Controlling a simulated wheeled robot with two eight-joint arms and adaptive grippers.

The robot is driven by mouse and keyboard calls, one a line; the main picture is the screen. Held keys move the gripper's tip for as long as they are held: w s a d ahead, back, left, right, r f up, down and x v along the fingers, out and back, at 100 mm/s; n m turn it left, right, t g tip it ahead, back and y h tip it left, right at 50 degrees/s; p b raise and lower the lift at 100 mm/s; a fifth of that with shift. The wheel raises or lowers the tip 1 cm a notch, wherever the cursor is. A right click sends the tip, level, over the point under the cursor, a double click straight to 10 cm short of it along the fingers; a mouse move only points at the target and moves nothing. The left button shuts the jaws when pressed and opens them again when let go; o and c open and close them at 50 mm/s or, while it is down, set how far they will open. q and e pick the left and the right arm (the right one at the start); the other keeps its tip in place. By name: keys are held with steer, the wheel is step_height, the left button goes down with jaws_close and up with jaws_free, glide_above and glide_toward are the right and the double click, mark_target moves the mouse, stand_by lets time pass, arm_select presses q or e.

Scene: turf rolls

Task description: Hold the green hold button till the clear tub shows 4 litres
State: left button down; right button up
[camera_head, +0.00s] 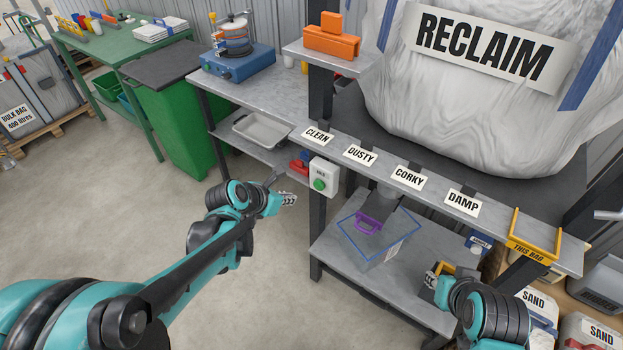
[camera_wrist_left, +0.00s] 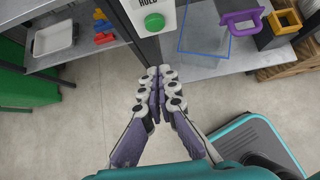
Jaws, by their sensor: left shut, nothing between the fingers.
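The green hold button (camera_head: 320,185) is on a white box (camera_head: 324,174) fixed to the bench post. My left gripper (camera_head: 291,198) is shut and empty, to the left of the button and apart from it. In the left wrist view the closed fingertips (camera_wrist_left: 160,75) point toward the button (camera_wrist_left: 154,22), with a gap between. The clear tub (camera_head: 385,250), with a blue rim, stands on the lower shelf under the chute. I cannot read its level. My right gripper (camera_head: 431,280) is right of the tub, beside a yellow object; its fingers are too small to judge.
A purple handle (camera_head: 368,222) shows at the tub. A grey tray (camera_head: 262,130) and red and blue items (camera_head: 300,163) lie on the shelf left of the button. The post (camera_head: 317,215) stands below the button box. The floor at left is clear.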

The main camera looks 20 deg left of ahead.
stand_by(0.3)
arm_select(q)
steer(key=shift+w, duration=0.1)
steer(key=b, duration=0.6)
glide_toward(318, 189)
steer(key=x, duration=0.6)
steer(key=shift+a+f, duration=0.1)
steer(key=shift+a, duration=0.1)
